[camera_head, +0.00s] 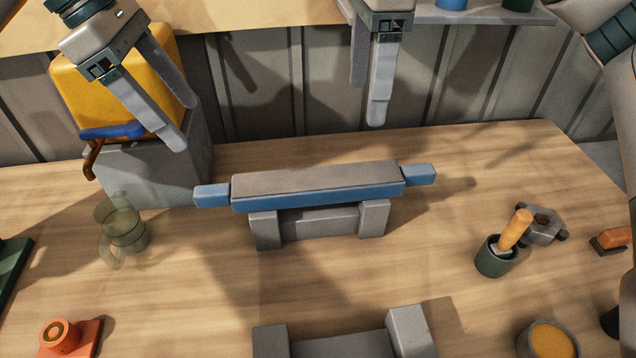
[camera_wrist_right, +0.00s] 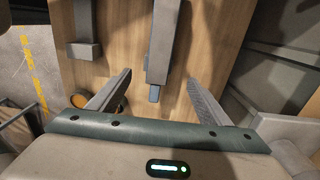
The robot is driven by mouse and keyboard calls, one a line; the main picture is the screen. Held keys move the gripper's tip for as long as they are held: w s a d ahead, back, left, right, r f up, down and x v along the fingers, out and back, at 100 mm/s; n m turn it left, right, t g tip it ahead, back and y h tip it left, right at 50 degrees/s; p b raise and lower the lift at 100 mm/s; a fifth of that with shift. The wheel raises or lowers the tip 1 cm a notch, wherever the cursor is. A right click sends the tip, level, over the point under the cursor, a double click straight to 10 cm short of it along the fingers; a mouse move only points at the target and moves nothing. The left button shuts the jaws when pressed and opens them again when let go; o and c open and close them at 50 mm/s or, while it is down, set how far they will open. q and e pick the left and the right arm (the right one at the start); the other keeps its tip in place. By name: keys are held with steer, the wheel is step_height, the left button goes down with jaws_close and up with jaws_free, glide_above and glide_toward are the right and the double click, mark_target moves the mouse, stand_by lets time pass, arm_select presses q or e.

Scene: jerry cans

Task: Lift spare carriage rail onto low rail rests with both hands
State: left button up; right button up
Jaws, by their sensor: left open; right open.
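The carriage rail (camera_head: 318,184), grey on top with blue sides and a blue stub at each end, lies across a grey rest (camera_head: 320,222) with two raised ends in the middle of the table. A second grey rest (camera_head: 340,347) is nearer me, cut off by the bottom edge. My left gripper (camera_head: 181,124) is open and empty, above and behind the rail's left stub. My right gripper (camera_head: 367,100) is open and empty, above and behind the rail's right part. In the right wrist view, the rail's blue stub (camera_wrist_right: 154,94) shows between the spread fingers.
A yellow jerry can (camera_head: 85,85) stands on a grey block (camera_head: 150,170) at the back left, close to my left gripper. A see-through green jug (camera_head: 122,232) stands left of the rail. A green cup (camera_head: 493,258) with an orange-handled tool is right. Table between the rests is clear.

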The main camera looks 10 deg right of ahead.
mark_target(357, 172)
arm_select(q)
steer(key=shift+d+f, duration=0.1)
steer(key=shift+f, duration=0.05)
arm_select(e)
steer(key=shift+f, duration=0.15)
arm_select(q)
steer(key=x, duration=1.7)
steer(key=shift+d, duration=0.1)
arm_select(e)
step_height(357, 172, down, 17)
steer(key=shift+f, duration=0.1)
arm_select(q)
jaws_close()
arm_select(e)
jaws_close()
steer(key=shift+w, duration=0.1)
